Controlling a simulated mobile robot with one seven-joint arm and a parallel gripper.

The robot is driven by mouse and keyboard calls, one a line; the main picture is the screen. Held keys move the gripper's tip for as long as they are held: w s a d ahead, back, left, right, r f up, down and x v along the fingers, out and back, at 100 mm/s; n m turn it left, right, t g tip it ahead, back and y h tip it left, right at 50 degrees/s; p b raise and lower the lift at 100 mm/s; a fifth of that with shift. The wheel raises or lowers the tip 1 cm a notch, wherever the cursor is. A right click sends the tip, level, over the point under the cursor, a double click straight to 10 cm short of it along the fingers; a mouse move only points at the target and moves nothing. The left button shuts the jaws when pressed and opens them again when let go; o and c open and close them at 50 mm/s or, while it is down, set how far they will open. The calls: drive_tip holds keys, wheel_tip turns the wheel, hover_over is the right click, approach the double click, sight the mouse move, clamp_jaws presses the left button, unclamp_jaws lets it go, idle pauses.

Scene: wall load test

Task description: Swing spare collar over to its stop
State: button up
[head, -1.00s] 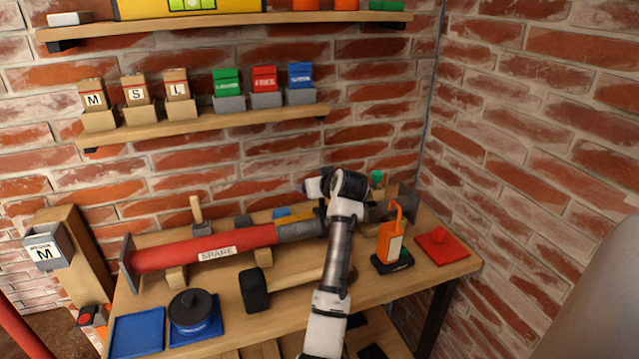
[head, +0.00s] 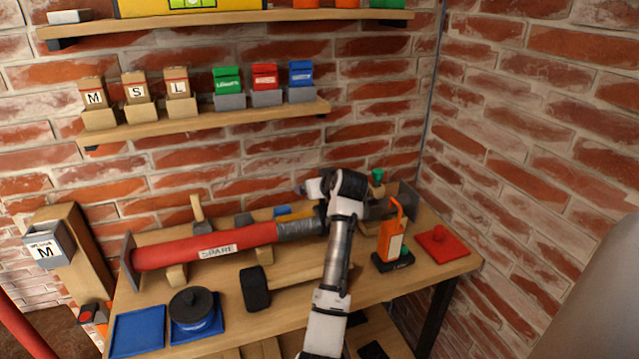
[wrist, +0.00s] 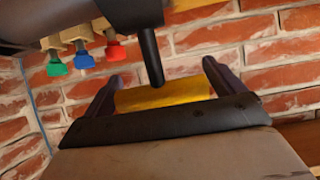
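A red tube with a SPARE label (head: 218,251) lies level along the back of the bench. A grey collar section (head: 300,229) continues from its right end, and my arm partly hides what lies beyond. My gripper (wrist: 168,68) is just above and behind that right part; my wrist hides its fingers in the head view. In the wrist view its two fingers are spread apart. A dark rod (wrist: 151,57) sticks down from a grey body (wrist: 85,15) into the gap between them. I see no clear contact between the fingers and the rod.
An orange bottle (head: 391,240) and a red plate (head: 443,243) are at the bench's right. A black-headed mallet (head: 256,289), a black-lidded pot (head: 191,308) and a blue tray (head: 138,331) are at the front. The brick wall (head: 280,155) is close behind.

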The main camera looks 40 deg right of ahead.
drive_tip(key=shift+o, duration=0.3)
drive_tip(key=shift+r, duration=0.3)
drive_tip(key=b+v, duration=0.4)
drive_tip(key=v, duration=0.9)
drive_tip(key=shift+s, duration=0.35)
drive_tip(key=shift+r, duration=0.1)
